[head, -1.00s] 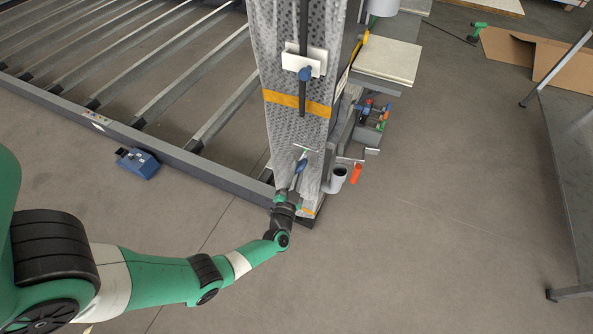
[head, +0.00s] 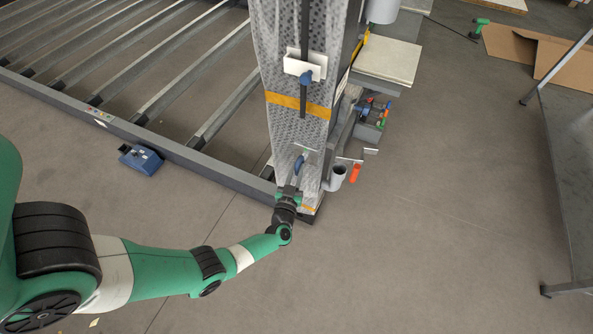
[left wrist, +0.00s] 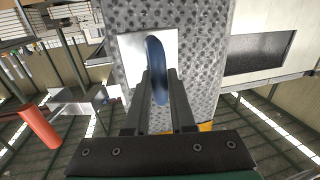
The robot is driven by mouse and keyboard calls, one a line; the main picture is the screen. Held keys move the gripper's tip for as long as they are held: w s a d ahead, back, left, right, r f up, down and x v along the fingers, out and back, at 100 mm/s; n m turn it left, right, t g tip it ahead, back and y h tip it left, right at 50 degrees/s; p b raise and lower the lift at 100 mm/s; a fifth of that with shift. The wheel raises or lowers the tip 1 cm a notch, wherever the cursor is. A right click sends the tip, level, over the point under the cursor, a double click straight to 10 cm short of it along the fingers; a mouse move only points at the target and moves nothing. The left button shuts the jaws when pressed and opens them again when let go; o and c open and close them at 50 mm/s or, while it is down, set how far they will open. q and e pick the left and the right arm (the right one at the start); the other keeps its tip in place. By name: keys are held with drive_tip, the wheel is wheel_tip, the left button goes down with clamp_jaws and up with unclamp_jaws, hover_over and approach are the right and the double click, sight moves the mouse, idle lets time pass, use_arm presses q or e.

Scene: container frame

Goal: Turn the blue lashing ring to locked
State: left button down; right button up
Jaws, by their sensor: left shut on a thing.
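The blue lashing ring (head: 299,165) sits low on the front of the post (head: 292,135), which is covered in bubble-textured wrap. In the left wrist view the blue ring (left wrist: 157,68) shows as a narrow, upright curve in front of a pale plate (left wrist: 134,50). My left gripper (head: 291,188) is at the ring from below. In the left wrist view its two fingers (left wrist: 160,90) are close together, one on each side of the ring's lower part, shut on it. The right gripper is in neither view.
A grey cup (head: 337,178) and an orange cylinder (head: 355,173) are beside the post's foot. A blue box (head: 141,159) lies on the floor at left, by the roller frame (head: 150,147). A shelf with small coloured items (head: 374,113) is behind the post.

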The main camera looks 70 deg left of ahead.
use_arm(q)
drive_tip(key=shift+s+f, duration=0.1)
drive_tip(key=shift+f, duration=0.2)
drive_tip(key=c, duration=1.1)
unclamp_jaws()
drive_tip(key=shift+o, duration=1.3)
drive_tip(key=shift+a+r, duration=0.1)
drive_tip(key=shift+a, duration=0.05)
drive_tip(key=shift+o, duration=0.3)
drive_tip(key=shift+w+a+r, duration=0.1)
drive_tip(key=shift+w+r, duration=0.05)
drive_tip(key=shift+w, duration=0.1)
drive_tip(key=shift+s, duration=0.1)
